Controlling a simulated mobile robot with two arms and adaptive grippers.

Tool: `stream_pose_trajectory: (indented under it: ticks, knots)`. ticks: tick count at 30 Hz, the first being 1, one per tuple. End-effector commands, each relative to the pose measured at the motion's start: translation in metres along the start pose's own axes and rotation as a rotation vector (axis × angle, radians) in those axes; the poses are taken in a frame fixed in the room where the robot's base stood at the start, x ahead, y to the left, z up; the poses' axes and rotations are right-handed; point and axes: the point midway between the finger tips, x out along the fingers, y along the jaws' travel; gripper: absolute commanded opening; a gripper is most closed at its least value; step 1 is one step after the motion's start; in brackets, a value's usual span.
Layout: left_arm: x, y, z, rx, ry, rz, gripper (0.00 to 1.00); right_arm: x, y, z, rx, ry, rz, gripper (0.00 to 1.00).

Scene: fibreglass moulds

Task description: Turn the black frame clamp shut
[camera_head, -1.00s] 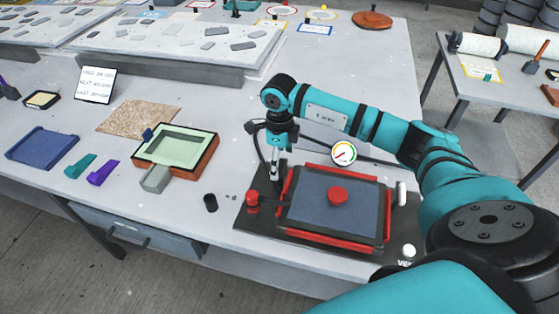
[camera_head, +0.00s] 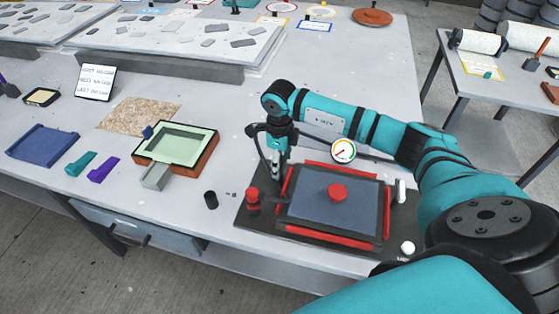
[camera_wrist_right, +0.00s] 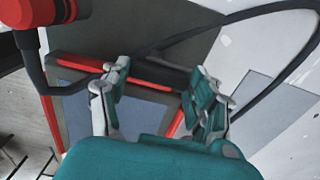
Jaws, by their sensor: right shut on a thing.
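The black frame (camera_head: 378,190) lies flat around a blue-grey panel with a red knob (camera_head: 337,192) at its middle. Red strips run along its edges. My right gripper (camera_head: 275,168) points down at the frame's far left corner. In the right wrist view its two fingers (camera_wrist_right: 158,92) stand on either side of a dark bar (camera_wrist_right: 165,74), which I take to be the black frame clamp, and close on it. The contact itself is partly hidden by the fingers. My left gripper is not in view.
A red-topped post (camera_head: 252,200) stands close left of the frame, and also shows in the wrist view (camera_wrist_right: 35,12). A round gauge (camera_head: 343,151) stands behind the frame. A black hose (camera_wrist_right: 225,20) loops nearby. A small black cup (camera_head: 211,200) stands on the table further left.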

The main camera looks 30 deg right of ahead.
Motion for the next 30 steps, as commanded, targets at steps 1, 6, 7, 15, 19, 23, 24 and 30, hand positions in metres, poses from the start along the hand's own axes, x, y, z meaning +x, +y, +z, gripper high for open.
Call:
stream_pose_trajectory:
  ticks: [1,6,7,15,19,23,24,30]
  knots:
    - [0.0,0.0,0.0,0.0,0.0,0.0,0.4,0.0,0.0,0.0,0.002,0.0,0.0,0.3]
    - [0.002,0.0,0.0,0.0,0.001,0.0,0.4,0.0,0.0,0.0,0.029,0.0,0.0,0.3]
    - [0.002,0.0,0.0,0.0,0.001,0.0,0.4,0.0,0.0,0.0,0.039,0.0,0.0,0.3]
    - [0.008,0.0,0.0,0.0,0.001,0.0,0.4,0.0,-0.001,-0.002,0.201,0.0,-0.002,0.3]
    - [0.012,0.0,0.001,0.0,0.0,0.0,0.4,0.0,-0.001,-0.002,0.317,0.0,-0.002,0.3]
    - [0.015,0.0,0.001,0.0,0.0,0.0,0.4,0.0,0.0,-0.003,0.441,-0.001,-0.002,0.3]
    - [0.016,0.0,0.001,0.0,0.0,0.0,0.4,0.0,0.0,-0.003,0.479,-0.002,-0.001,0.3]
    - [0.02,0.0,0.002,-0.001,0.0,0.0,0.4,0.0,0.001,-0.004,0.67,-0.003,-0.001,0.3]
